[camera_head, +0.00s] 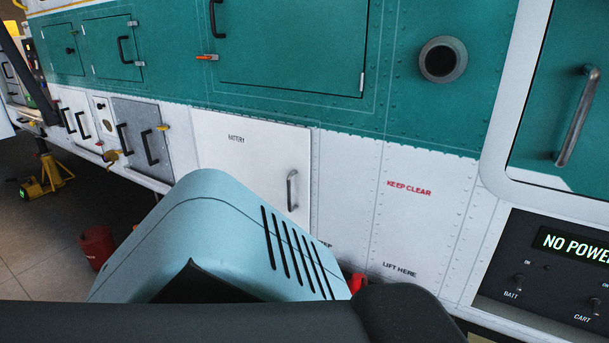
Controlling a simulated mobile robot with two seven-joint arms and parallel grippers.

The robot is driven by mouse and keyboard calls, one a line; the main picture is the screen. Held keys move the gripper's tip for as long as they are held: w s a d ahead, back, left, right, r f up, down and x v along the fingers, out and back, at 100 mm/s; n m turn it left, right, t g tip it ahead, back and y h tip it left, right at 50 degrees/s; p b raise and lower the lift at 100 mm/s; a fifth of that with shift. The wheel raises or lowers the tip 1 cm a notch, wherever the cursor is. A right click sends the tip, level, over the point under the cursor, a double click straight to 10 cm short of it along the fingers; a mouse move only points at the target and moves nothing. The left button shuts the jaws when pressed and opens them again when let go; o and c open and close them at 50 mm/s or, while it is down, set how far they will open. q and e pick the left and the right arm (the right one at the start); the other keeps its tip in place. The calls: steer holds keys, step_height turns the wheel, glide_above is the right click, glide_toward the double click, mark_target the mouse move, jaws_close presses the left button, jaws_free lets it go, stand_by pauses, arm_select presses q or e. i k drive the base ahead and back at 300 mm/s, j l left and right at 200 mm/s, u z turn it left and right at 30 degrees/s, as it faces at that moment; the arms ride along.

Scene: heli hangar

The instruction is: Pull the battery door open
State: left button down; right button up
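The battery door (246,160) is a white panel marked BATTERY, low on the side of the teal and white helicopter. It looks shut, roughly flush with the white skin around it. Its grey upright bar handle (291,190) is near the door's right edge, and nothing is touching the visible part of it. The lower part of the door is hidden behind a light blue rounded housing. Neither of my grippers can be made out in the view.
The light blue slotted housing (225,235) stands in front of the door. Dark padded shapes fill the bottom edge. A NO POWER panel (550,270) is at right. A red bucket (97,246) and a yellow jack (46,178) are on the floor at left.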

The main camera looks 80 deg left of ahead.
mark_target(272, 159)
steer(key=u, duration=2.9)
